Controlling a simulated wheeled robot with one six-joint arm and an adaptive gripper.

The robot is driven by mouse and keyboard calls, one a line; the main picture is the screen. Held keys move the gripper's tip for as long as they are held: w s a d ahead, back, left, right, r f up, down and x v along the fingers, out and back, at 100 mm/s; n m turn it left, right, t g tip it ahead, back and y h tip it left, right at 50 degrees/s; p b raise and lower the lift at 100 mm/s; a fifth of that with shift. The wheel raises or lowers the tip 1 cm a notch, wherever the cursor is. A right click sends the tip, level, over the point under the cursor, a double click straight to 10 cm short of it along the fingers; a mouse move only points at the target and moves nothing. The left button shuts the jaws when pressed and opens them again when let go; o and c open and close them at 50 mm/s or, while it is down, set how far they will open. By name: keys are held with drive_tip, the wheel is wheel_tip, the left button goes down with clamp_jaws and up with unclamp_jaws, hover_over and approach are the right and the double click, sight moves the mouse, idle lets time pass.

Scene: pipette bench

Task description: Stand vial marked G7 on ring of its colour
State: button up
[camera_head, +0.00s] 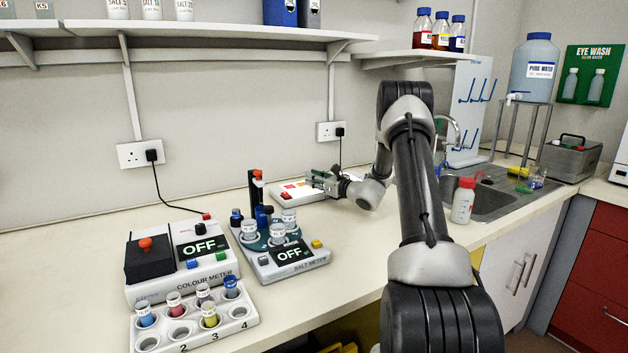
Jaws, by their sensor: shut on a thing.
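My gripper (318,180) reaches left from the end of my arm, low over the right part of a white board (286,199) on the bench. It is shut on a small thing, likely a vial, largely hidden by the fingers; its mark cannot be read. The board shows red and orange-yellow coloured patches (292,188); other rings may be hidden under the gripper. I cannot tell whether the held thing touches the board. Several vials with coloured liquids stand in the front rack (190,334), among them a red one (174,305). No G7 mark is readable.
The salt meter (290,262), holding several vials, stands just left of the board. The colour meter (180,255) is farther left. A white bottle with a red cap (463,202) stands right of my arm by the sink (485,200). Bench in front of the board is clear.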

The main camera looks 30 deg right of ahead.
drive_tip(key=shift+f, duration=0.1)
drive_tip(key=o, duration=0.8)
drive_tip(key=shift+f, duration=0.1)
drive_tip(key=shift+o, duration=0.2)
